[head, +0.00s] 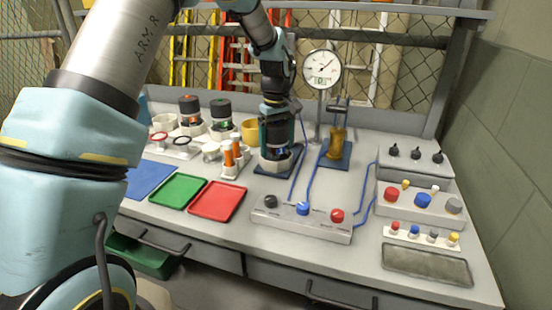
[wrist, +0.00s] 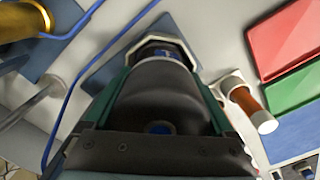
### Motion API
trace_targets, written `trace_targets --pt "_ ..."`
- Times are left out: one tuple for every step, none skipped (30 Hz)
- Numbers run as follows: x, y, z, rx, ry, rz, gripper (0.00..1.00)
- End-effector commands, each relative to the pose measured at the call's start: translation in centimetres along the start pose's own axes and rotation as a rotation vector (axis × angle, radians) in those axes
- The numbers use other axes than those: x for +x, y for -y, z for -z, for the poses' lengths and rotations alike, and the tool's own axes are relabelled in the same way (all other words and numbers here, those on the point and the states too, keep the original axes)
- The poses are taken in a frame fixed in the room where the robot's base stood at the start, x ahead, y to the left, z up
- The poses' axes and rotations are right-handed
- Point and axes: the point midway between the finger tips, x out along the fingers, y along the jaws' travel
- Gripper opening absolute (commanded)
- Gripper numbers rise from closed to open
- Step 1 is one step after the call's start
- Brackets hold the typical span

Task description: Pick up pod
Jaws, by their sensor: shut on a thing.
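A dark cylindrical pod (head: 279,137) with a blue band near its lower end stands upright at a pale octagonal holder (head: 277,165) on a dark blue pad. My gripper (head: 277,120) comes down on the pod from above and is shut on it. In the wrist view the pod (wrist: 160,92) fills the space between the teal fingers of my gripper (wrist: 162,105). Its far end is within the outline of the octagonal holder (wrist: 160,42). I cannot tell whether the pod rests fully in the holder or is slightly raised.
Two similar dark pods (head: 190,107) (head: 220,110) stand at the back left. An orange-topped rack (head: 233,158) is close left, and a brass part (head: 337,143) on a blue pad is right. Blue hoses run to a button box (head: 302,220) in front. Red (head: 217,201) and green (head: 178,191) trays lie front left.

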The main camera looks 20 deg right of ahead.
Motion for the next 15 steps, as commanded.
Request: trace_targets --pt "-0.05 -0.04 0.0 0.0 -0.001 -0.001 0.25" --pt "-0.05 -0.04 0.0 0.0 -0.001 -0.001 0.21" --pt "-0.05 -0.05 0.0 0.0 -0.001 -0.001 0.17" --pt "-0.05 -0.05 0.0 0.0 -0.001 -0.001 0.13" --pt "-0.06 -0.05 0.0 0.0 -0.001 -0.001 0.11" --pt "-0.14 -0.08 0.03 0.0 -0.002 -0.002 0.11" --pt "-0.14 -0.09 0.03 0.0 -0.002 -0.003 0.11" --pt "-0.14 -0.09 0.03 0.0 -0.002 -0.003 0.11" --pt "-0.14 -0.09 0.02 0.0 -0.002 -0.003 0.11" --pt "-0.14 -0.1 0.03 0.0 -0.002 -0.003 0.11" --pt "-0.17 -0.1 0.03 0.0 -0.002 -0.003 0.11" --pt "-0.28 -0.12 0.04 0.0 -0.002 -0.003 0.11" --pt "-0.43 -0.14 0.05 0.0 -0.003 -0.004 0.11" --pt "-0.64 -0.16 0.07 0.0 -0.004 -0.005 0.11" --pt "-1.03 -0.17 0.07 0.0 -0.004 -0.005 0.11"
